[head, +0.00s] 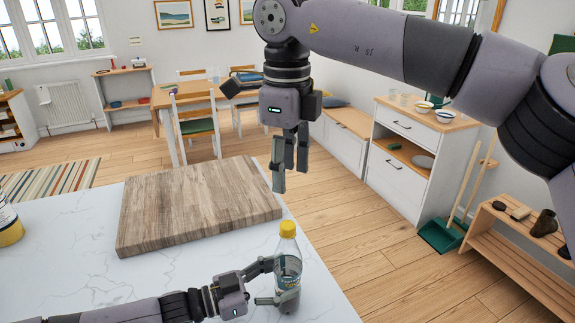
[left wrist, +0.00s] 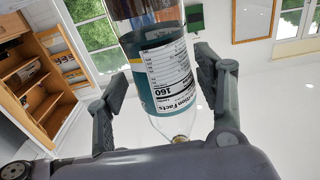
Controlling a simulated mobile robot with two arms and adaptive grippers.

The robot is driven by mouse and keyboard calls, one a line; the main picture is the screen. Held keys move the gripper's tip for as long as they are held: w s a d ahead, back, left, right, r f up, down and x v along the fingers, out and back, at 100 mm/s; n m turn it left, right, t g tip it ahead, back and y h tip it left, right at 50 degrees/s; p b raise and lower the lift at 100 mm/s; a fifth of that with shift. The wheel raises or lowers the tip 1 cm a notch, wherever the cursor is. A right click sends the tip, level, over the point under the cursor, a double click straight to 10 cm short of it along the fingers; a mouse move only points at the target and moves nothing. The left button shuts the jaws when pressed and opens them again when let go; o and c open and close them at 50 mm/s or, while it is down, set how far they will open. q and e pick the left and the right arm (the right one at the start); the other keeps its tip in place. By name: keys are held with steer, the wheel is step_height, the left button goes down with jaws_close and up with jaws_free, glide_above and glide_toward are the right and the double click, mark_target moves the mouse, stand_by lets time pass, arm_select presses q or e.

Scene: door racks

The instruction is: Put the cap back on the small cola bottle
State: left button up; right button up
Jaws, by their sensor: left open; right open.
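The small bottle (head: 288,266) stands upright near the right edge of the white marble counter, with a yellow cap (head: 288,229) seen at its top. My left gripper (head: 278,281) is open, its fingers either side of the bottle's body. My right gripper (head: 290,180) is open and empty, pointing down above and behind the bottle.
A wooden board (head: 200,205) lies on the counter (head: 80,270) behind and left of the bottle. The counter's right edge is close to the bottle, with floor beyond.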

arm_select(q)
steer(key=v, duration=1)
steer(key=shift+a, duration=0.2)
